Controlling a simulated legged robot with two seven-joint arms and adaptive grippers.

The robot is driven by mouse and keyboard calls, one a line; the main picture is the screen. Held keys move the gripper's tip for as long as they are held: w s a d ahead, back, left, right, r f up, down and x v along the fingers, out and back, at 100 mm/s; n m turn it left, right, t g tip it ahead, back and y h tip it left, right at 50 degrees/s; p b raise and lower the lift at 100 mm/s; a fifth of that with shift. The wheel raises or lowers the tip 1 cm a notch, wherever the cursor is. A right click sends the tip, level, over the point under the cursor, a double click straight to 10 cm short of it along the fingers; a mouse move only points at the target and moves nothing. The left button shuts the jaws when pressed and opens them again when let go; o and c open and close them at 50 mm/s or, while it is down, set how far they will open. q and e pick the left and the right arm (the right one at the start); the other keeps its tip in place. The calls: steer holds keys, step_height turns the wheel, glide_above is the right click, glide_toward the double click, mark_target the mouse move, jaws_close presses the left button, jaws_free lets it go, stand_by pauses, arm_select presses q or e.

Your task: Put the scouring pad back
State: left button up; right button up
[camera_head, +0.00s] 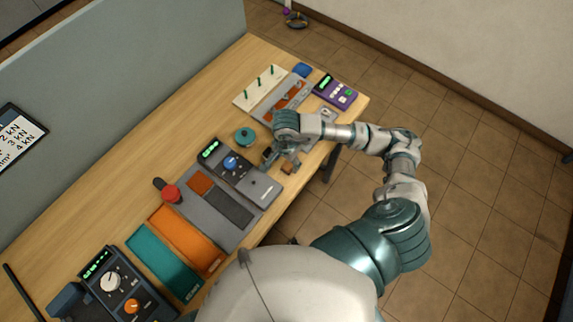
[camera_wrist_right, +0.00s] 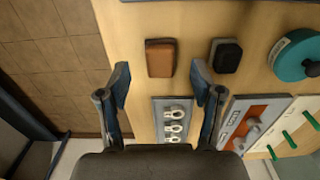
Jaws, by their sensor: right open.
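A brown block-shaped pad (camera_wrist_right: 160,57) lies on the wooden table in the right wrist view. A dark grey block (camera_wrist_right: 226,55) lies beside it, to its right. I cannot tell for certain which is the scouring pad. The brown one shows partly in the head view (camera_head: 287,170), below my right gripper (camera_head: 281,160). My right gripper is open and empty, its fingers (camera_wrist_right: 160,85) apart, with the brown block ahead between the tips in the picture. The dark block is mostly hidden by the gripper in the head view. My left gripper is out of view.
A teal round item (camera_head: 245,137), a meter with a blue knob (camera_head: 232,163) and a grey tray (camera_head: 235,240) stand left of the gripper. Beyond are a pegboard (camera_head: 250,98), a board with orange-red areas (camera_head: 270,115) and a purple device (camera_head: 335,91). The table's front edge is close.

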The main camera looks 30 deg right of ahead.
mark_target(286, 167)
step_height(286, 167, up, 8)
steer(key=shift+f, duration=0.15)
stand_by(0.6)
